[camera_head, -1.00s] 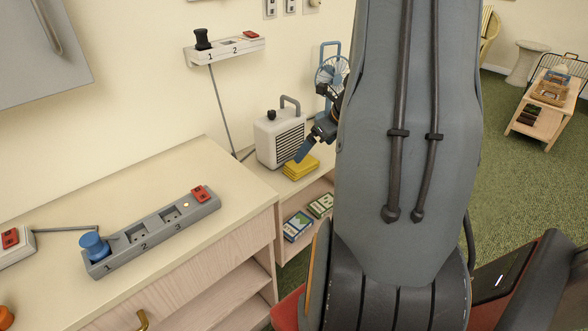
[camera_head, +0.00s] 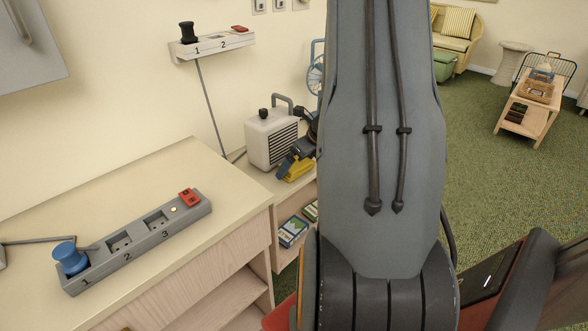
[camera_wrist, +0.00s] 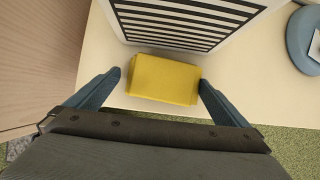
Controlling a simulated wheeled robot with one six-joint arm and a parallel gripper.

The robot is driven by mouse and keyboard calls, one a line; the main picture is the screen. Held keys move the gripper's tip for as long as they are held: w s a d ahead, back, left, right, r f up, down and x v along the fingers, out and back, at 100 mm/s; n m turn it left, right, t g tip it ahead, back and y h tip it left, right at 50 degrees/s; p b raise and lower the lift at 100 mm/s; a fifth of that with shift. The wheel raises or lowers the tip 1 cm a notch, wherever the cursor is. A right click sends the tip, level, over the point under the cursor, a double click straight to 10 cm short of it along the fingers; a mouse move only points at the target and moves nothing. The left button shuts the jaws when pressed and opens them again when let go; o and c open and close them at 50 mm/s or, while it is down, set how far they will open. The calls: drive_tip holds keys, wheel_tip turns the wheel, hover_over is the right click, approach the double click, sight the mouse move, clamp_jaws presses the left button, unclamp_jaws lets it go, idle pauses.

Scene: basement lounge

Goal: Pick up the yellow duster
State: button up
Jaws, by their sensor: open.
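The yellow duster (camera_wrist: 163,80) lies on the pale counter in the wrist view, just in front of a white grilled heater. My gripper (camera_wrist: 160,82) is open, with one blue finger on each side of the duster. The left finger is very close to the duster's left edge and the right finger close to its right edge; I cannot tell whether either touches. In the head view the duster (camera_head: 297,167) is partly hidden by my gripper (camera_head: 290,165) and arm.
The white heater (camera_head: 271,138) stands right behind the duster. A blue fan (camera_head: 316,75) is beyond it, and its round blue base (camera_wrist: 305,40) shows at right in the wrist view. A grey power strip (camera_head: 137,240) lies on the nearer cabinet. Boxes (camera_head: 292,231) sit on the shelf below.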

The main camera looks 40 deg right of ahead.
drive_tip(key=shift+w+f, duration=0.2)
drive_tip(key=shift+f, duration=0.15)
drive_tip(key=shift+c, duration=0.3)
drive_tip(key=c, duration=0.8)
drive_tip(key=shift+r, duration=0.15)
drive_tip(key=shift+c, duration=0.2)
